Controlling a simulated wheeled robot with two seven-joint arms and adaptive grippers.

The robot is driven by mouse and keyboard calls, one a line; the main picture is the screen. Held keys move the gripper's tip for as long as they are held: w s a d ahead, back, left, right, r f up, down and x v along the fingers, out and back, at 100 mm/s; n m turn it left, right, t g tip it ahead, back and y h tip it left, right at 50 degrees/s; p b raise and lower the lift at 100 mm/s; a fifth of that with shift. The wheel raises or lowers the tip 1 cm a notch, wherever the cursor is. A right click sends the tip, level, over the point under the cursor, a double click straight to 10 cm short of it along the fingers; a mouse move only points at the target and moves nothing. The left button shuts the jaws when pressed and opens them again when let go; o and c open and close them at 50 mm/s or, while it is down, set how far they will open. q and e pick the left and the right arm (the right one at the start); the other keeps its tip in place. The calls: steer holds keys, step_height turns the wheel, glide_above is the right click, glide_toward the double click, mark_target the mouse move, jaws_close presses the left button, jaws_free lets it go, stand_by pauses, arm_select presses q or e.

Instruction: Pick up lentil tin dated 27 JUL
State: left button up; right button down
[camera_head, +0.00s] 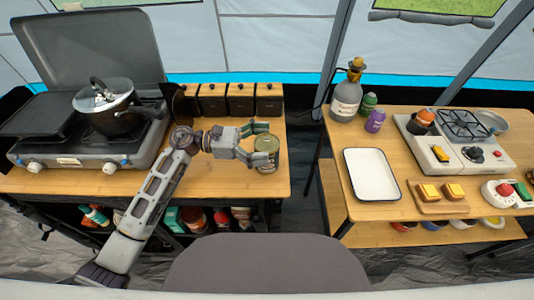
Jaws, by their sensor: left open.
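A tin (266,155) with a pale greenish lid and a darker label stands upright near the right edge of the left wooden table. The label is too small to read, so I cannot tell its date. My left gripper (263,143) is open, reaching in from the left at the tin. One finger lies at the tin's far side and the other at its near left side. I cannot tell whether the fingers touch it. My right gripper is not in view.
A stove (88,138) with a pot (108,108) fills the left of the table (225,180). Dark canisters (240,99) stand behind my gripper. Across a gap, the right table (330,165) holds a white tray (371,174), bottles and a small burner.

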arm_select(q)
steer(key=shift+d, duration=0.4)
steer(key=c, duration=1.8)
steer(key=shift+c, duration=0.6)
steer(key=shift+r, duration=0.15)
